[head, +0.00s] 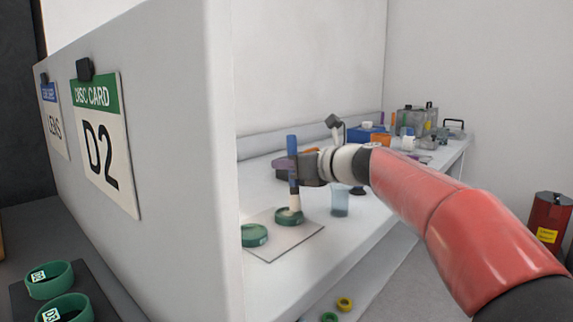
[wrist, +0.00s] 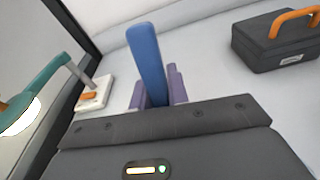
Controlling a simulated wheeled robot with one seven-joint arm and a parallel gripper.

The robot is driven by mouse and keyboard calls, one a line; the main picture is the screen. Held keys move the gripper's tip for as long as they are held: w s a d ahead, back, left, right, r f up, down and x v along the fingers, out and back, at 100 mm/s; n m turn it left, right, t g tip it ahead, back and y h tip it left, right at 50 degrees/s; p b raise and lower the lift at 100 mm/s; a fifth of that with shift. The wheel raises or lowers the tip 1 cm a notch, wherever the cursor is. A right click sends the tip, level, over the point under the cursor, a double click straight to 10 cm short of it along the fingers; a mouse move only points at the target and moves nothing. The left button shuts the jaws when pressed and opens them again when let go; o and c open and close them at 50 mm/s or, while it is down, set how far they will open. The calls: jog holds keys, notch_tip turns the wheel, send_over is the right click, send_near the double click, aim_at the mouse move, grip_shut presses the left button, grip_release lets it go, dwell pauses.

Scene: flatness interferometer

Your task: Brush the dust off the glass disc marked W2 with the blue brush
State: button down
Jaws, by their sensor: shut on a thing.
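My gripper (head: 297,170) is shut on the blue brush (head: 292,146), which it holds upright. The blue handle also stands between the purple fingers in the wrist view (wrist: 147,62). The brush's pale bristles (head: 295,203) are at the top of a green-rimmed disc (head: 288,217); I cannot tell whether they touch it. A second green-rimmed disc (head: 254,236) lies to its left. Both are on a grey plate (head: 292,243) on the white bench. Their labels are too small to read, so I cannot tell which is W2. Dust cannot be made out.
A large grey panel (head: 150,130) with a card reading D2 (head: 104,145) stands at left. A bluish beaker (head: 340,202) is right of the plate. Containers crowd the far bench. The wrist view shows a dark toolbox (wrist: 275,42) and a teal lamp (wrist: 35,88).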

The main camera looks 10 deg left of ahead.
jog(key=shift+r, duration=0.35)
jog(key=shift+a, duration=0.1)
jog(key=shift+s+a, duration=0.25)
jog(key=shift+a, duration=0.4)
jog(key=shift+s+a, duration=0.25)
jog(key=shift+a, duration=0.35)
jog(key=shift+f, duration=0.55)
jog(key=shift+d, duration=0.1)
jog(key=shift+w+d, duration=0.15)
jog(key=shift+d, duration=0.15)
jog(key=shift+d, duration=0.15)
